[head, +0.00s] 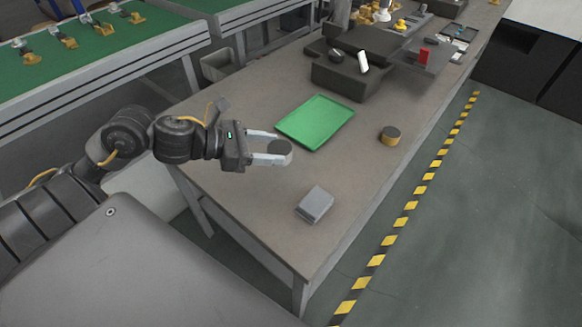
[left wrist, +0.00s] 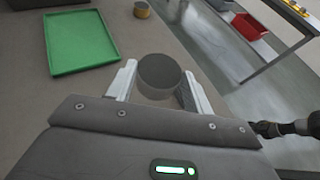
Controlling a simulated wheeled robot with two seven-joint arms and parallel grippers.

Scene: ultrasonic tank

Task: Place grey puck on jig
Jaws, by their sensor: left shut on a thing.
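The grey puck (head: 279,147) is between the fingertips of my left gripper (head: 272,150), held above the table near its left edge. In the left wrist view the puck (left wrist: 159,76) shows its dark round face between both pale fingers, and my left gripper (left wrist: 158,90) is shut on it. No part is clearly marked as the jig. A grey rectangular block (head: 315,204) lies on the near part of the table, and a dark stepped block (head: 352,79) stands further back; I cannot tell if either is the jig. My right gripper is not in view.
A green tray (head: 316,122) lies on the table (head: 250,190) just beyond the gripper. A yellow-sided round can with a dark top (head: 390,135) stands to its right. A white cylinder (head: 363,61) sits on the dark block. The table around the grey block is bare.

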